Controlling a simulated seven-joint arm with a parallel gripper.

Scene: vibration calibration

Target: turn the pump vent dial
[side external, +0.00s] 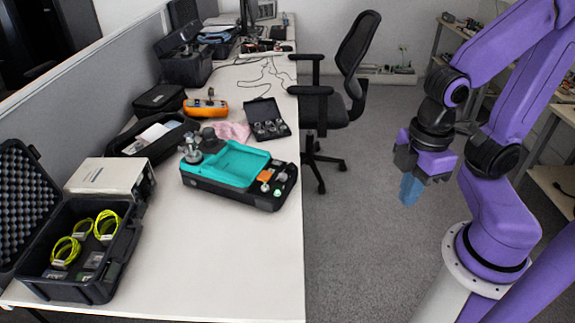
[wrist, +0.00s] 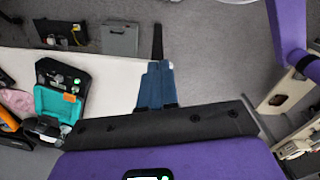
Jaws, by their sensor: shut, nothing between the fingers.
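A teal and black calibration unit (side external: 235,165) lies on the white table. My gripper (side external: 410,190) hangs over the grey floor to the right of the table, well apart from the unit. Its blue fingers (wrist: 157,72) are shut with nothing between them.
On the table (side external: 250,265) are an open black case with yellow cables (side external: 75,250), a grey-white box (side external: 110,178), an orange device (side external: 206,107) and a small open case of round parts (side external: 266,120). A black office chair (side external: 330,100) stands beyond. The table's front right is bare.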

